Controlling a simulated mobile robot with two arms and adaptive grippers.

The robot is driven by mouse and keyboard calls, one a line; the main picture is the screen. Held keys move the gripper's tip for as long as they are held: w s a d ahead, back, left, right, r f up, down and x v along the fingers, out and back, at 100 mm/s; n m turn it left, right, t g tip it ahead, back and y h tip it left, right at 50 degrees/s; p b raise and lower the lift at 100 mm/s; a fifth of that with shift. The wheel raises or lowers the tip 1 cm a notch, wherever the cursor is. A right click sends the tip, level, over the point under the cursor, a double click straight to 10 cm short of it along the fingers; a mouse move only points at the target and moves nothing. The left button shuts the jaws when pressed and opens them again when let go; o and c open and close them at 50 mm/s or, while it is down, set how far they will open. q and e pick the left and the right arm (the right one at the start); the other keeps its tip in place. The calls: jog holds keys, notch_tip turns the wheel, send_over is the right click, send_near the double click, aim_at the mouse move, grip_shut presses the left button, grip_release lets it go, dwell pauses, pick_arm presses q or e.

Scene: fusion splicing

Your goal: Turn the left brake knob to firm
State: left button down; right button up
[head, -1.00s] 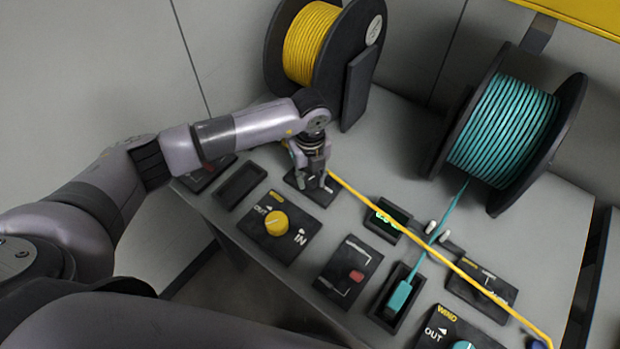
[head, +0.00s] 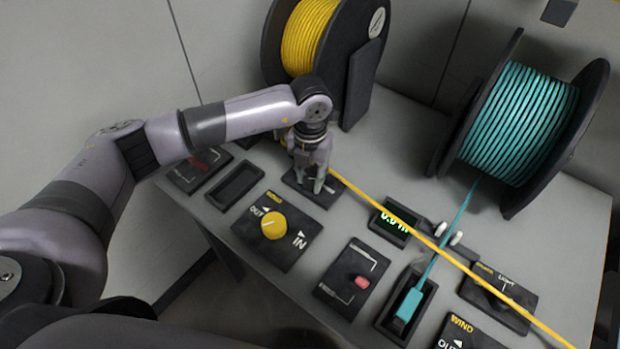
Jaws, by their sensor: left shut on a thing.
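My left gripper (head: 318,187) points down over a small black panel (head: 328,199) in front of the yellow spool. Its fingers are shut on the left brake knob, which they hide. The panel's lettering is mostly covered, so I cannot read the knob's setting. A matching brake panel (head: 515,314) with a "light" mark is at the right, partly crossed by the yellow cable. My right gripper is not in view.
The yellow spool (head: 306,40) and teal spool (head: 522,120) stand at the back. A yellow cable (head: 385,205) runs taut from near my gripper across the console. A yellow wind knob (head: 273,226), a red switch (head: 362,282) and a teal connector (head: 409,304) lie nearer.

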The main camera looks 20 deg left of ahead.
aim_at(310, 179)
pick_arm(q)
jog(key=shift+m, duration=0.3)
jog(key=c, duration=1.2)
grip_release()
jog(key=shift+c, duration=0.2)
jog(key=shift+r, duration=0.1)
notch_tip(310, 179, up, 12)
